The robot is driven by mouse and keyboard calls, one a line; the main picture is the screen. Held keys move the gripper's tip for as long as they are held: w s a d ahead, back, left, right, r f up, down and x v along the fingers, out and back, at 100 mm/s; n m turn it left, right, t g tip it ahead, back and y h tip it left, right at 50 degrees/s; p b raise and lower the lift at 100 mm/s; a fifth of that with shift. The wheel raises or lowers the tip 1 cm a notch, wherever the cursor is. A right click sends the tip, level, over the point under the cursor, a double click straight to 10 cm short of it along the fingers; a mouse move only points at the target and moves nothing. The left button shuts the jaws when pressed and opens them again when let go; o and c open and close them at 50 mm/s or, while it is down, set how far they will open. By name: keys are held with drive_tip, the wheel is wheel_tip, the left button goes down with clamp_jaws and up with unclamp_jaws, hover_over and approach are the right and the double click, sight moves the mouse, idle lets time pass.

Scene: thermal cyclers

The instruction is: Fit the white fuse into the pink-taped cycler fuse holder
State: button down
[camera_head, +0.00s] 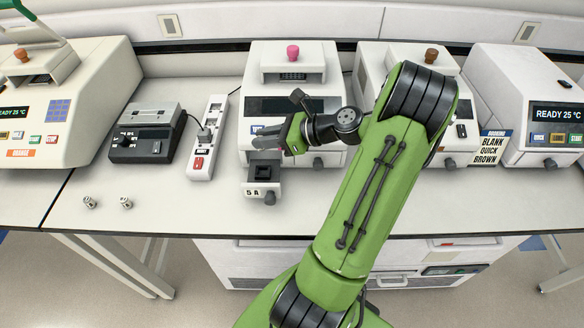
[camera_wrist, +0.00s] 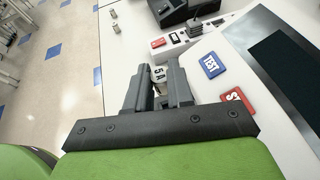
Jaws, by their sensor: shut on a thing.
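The cycler with a pink knob (camera_head: 293,52) on its lid stands at the middle of the bench; I make out no other pink mark on it. Its fuse holder (camera_head: 264,184) sticks out at the front, with a dark square opening on top and a "5 A" label. My gripper (camera_head: 258,138) is just above and behind the holder, fingers pointing left. In the wrist view, a white piece marked 5A (camera_wrist: 158,73) shows between the fingers, which are shut on it; it appears to be the white fuse, mostly hidden by them.
A power strip (camera_head: 207,140) and a dark box (camera_head: 146,135) stand left of the cycler. Other cyclers stand at the far left (camera_head: 90,90) and right (camera_head: 505,100). The bench front is mostly clear.

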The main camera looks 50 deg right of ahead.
sight(268, 172)
wheel_tip(268, 172, down, 10)
drive_tip(key=b, duration=0.3)
drive_tip(key=shift+w+a+f, duration=0.1)
drive_tip(key=shift+a, duration=0.05)
drive_tip(key=c, duration=1)
unclamp_jaws()
